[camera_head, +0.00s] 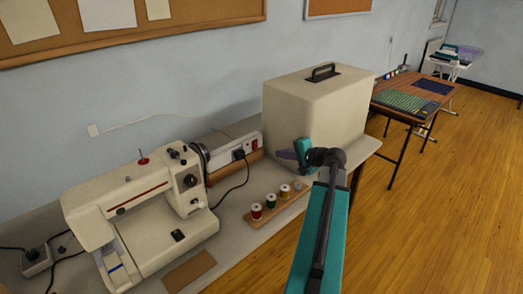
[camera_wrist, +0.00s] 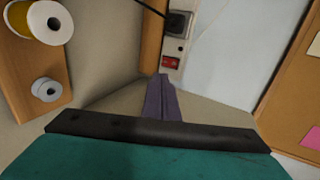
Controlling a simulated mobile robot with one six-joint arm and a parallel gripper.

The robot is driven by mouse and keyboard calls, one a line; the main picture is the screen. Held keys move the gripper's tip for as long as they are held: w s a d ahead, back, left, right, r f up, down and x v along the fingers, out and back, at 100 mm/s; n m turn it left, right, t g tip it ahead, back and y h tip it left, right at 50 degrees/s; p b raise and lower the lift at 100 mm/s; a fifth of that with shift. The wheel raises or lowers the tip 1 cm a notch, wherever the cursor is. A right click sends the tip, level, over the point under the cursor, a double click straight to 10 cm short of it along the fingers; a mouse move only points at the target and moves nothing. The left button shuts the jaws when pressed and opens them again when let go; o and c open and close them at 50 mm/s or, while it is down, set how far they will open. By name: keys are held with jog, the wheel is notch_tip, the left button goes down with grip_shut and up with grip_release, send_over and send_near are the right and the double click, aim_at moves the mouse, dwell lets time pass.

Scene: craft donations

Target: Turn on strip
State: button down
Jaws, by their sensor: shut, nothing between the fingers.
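The white power strip (camera_head: 229,149) lies along the wall behind the sewing machine, on a wooden block. Its red switch (camera_head: 254,142) is at the right end, beside a black plug (camera_head: 239,154). My gripper (camera_head: 282,154) is shut and empty, just right of that end, in front of the beige case. In the wrist view, the shut purple-grey fingers (camera_wrist: 162,80) point at the red switch (camera_wrist: 170,63), with the tip appearing just short of it. The strip (camera_wrist: 174,46) runs upward there past the plug. I cannot tell whether the tip touches it or whether the switch is lit.
The beige case (camera_head: 312,105) stands close behind my gripper. A wooden rack with several thread spools (camera_head: 257,211) lies in front of the strip. The sewing machine (camera_head: 150,205) is to the left, with a black cord (camera_head: 236,192) on the table. A folding table (camera_head: 405,100) is farther right.

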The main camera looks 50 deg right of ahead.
jog(key=shift+s+d, duration=0.1)
jog(key=shift+d, duration=0.1)
jog(key=p, duration=0.3)
send_near(256, 149)
jog(key=f+x, duration=0.1)
jog(key=x, duration=0.4)
jog(key=shift+w+d+r, duration=0.1)
jog(key=shift+w+r, duration=0.15)
jog(key=shift+w, duration=0.25)
jog(key=shift+f, duration=0.1)
jog(key=shift+w, duration=0.15)
dwell(0.3)
